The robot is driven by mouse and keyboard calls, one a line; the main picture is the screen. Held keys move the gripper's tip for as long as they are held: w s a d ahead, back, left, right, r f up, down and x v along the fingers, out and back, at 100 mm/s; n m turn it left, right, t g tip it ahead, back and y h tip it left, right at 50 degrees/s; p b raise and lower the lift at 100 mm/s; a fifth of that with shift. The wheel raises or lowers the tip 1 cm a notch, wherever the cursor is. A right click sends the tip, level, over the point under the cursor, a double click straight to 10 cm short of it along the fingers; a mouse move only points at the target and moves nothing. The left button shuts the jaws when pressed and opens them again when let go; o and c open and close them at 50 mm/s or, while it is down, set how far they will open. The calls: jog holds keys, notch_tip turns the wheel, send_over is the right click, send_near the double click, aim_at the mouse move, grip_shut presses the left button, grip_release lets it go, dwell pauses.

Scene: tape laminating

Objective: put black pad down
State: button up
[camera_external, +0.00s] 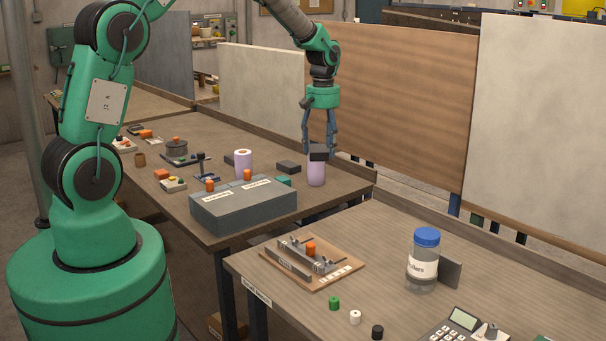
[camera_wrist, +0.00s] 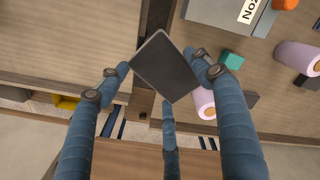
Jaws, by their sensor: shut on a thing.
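The black pad (camera_external: 318,152) is a flat dark rectangle, held in the air by my gripper (camera_external: 318,140). In the wrist view the pad (camera_wrist: 165,66) is tilted between my blue fingers (camera_wrist: 160,78), which are shut on it. A lilac roll (camera_external: 316,174) stands near the table's edge and shows just under the pad in the outside view. In the wrist view this roll (camera_wrist: 206,104) is partly behind the right finger, to the right of the pad. The pad's underside and its exact height above the table are hidden.
A grey box (camera_external: 243,206) with orange knobs stands on the left table, near another lilac roll (camera_external: 243,163), a dark block (camera_external: 288,167) and a green block (camera_external: 283,181). The front table (camera_external: 300,318) carries a wooden fixture (camera_external: 307,264) and a blue-lidded jar (camera_external: 423,260).

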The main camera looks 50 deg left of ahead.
jog(key=w+d+m+p, duration=0.2)
jog(key=d+m, duration=0.1)
jog(key=d, duration=1.6)
jog(key=w+d+m+p, duration=0.1)
jog(key=w+d+m, duration=0.2)
jog(key=d, duration=1.6)
jog(key=s+d+f+m+p, duration=0.15)
jog(key=s+d, duration=0.25)
jog(key=d, duration=0.7)
jog(key=s+d+m, duration=0.2)
jog(key=s+d, duration=0.2)
jog(key=d, duration=0.7)
jog(key=s+d+f+m+p, duration=0.1)
jog(key=s+d, duration=0.4)
jog(key=d, duration=0.5)
jog(key=shift+w+d+f, duration=0.1)
jog(key=shift+f, duration=1.05)
jog(key=shift+w+d+f, duration=0.1)
jog(key=shift+f, duration=1.05)
jog(key=shift+f, duration=3.1)
